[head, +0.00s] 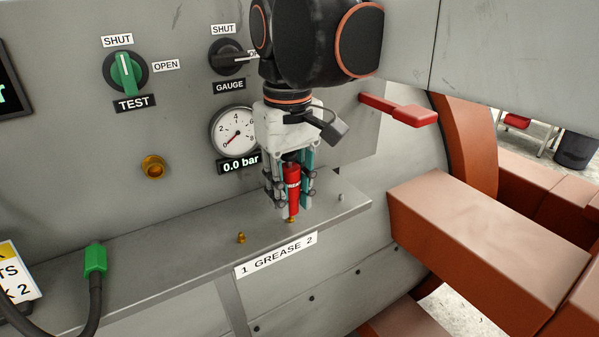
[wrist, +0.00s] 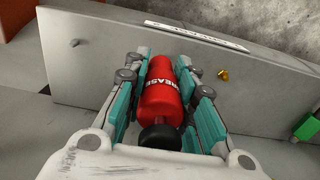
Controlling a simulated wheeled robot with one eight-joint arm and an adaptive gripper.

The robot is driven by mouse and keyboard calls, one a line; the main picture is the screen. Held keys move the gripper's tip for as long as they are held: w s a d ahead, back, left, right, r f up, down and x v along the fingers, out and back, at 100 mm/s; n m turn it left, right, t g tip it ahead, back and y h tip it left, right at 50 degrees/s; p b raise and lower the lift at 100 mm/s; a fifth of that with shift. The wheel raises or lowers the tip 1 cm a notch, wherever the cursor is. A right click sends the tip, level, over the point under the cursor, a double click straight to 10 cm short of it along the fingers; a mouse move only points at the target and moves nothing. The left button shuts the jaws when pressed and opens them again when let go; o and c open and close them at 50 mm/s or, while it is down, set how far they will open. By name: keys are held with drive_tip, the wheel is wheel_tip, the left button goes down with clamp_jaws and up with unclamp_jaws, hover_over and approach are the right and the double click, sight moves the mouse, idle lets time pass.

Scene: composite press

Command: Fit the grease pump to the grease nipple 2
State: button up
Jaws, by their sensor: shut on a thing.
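My gripper (head: 291,195) is shut on the red grease pump (head: 292,180) and holds it about upright above the grey ledge. The pump's lower end is right over grease nipple 2 (head: 291,220), a small brass fitting near the "2" of the label. Whether the two touch is too small to tell. Grease nipple 1 (head: 240,238) stands free to the left. In the wrist view the pump (wrist: 162,100) lies between the teal fingers (wrist: 165,75), with its black end toward the camera. Nipple 1 (wrist: 223,73) shows beside it; nipple 2 is hidden behind the pump.
The "1 GREASE 2" label (head: 276,255) is on the ledge's front. The gauge (head: 234,131) and panel are close behind my gripper. A red lever (head: 399,109) sticks out to the right. A green hose plug (head: 95,260) stands at the left. The ledge (head: 185,260) left of nipple 1 is clear.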

drive_tip(key=shift+f+b, duration=0.35)
drive_tip(key=shift+f, duration=0.4)
idle(0.6)
drive_tip(key=o, duration=1.1)
drive_tip(key=shift+o, duration=0.2)
